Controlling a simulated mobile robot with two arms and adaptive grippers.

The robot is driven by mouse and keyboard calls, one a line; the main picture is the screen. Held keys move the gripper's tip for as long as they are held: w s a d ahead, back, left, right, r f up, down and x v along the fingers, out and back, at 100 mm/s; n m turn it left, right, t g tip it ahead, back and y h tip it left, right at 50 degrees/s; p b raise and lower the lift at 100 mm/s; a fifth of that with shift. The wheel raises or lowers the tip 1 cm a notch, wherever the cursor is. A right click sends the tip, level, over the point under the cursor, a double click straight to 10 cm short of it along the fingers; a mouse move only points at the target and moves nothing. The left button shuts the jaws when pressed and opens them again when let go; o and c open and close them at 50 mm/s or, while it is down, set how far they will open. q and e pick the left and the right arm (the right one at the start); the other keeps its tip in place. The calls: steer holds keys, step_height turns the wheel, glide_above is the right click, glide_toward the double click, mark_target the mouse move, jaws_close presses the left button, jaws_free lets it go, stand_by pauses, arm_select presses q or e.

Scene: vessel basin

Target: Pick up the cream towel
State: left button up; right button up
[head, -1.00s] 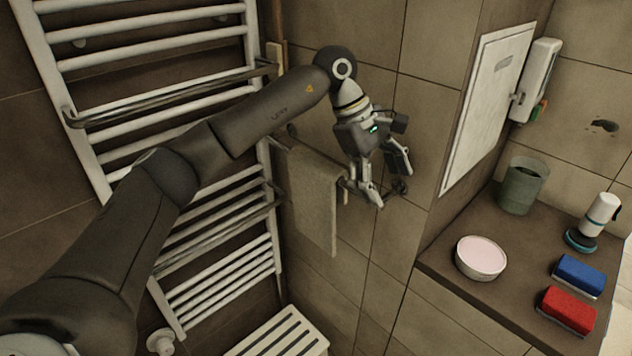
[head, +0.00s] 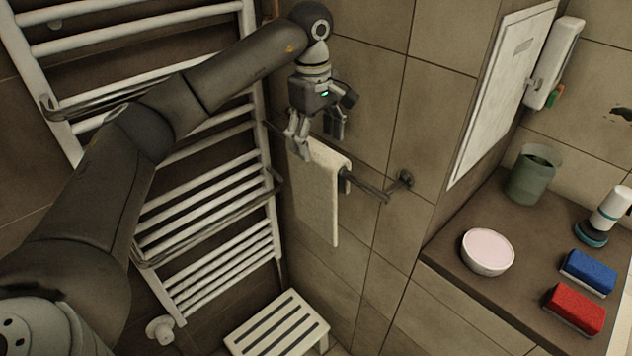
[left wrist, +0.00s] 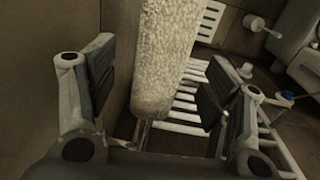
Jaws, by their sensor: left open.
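The cream towel (head: 318,198) hangs folded over a dark wall rail (head: 368,187) in the head view. My left gripper (head: 318,147) points down over the towel's top edge, its fingers spread. In the left wrist view the towel (left wrist: 165,65) hangs between the two open fingers (left wrist: 160,105), apart from both dark finger pads as far as I can see. The towel's back side is hidden. My right gripper is in neither view.
A white heated rack (head: 205,225) stands on the left wall, close to the towel. A slatted white stool (head: 277,325) is below. On the right, a counter (head: 440,240) holds a white bowl (head: 488,252), a green cup (head: 532,175), a blue sponge (head: 588,272) and a red sponge (head: 574,309).

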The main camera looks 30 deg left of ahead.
mark_target(316, 146)
arm_select(q)
step_height(316, 146, down, 3)
steer(key=shift+r, duration=0.15)
steer(key=shift+w+f+p, duration=0.1)
steer(key=shift+f+p, duration=0.2)
steer(key=shift+f, duration=0.25)
steer(key=shift+c, duration=0.9)
steer(key=c, duration=1.3)
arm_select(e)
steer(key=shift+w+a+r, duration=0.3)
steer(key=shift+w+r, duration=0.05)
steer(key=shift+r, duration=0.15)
arm_select(q)
steer(key=shift+r, duration=0.1)
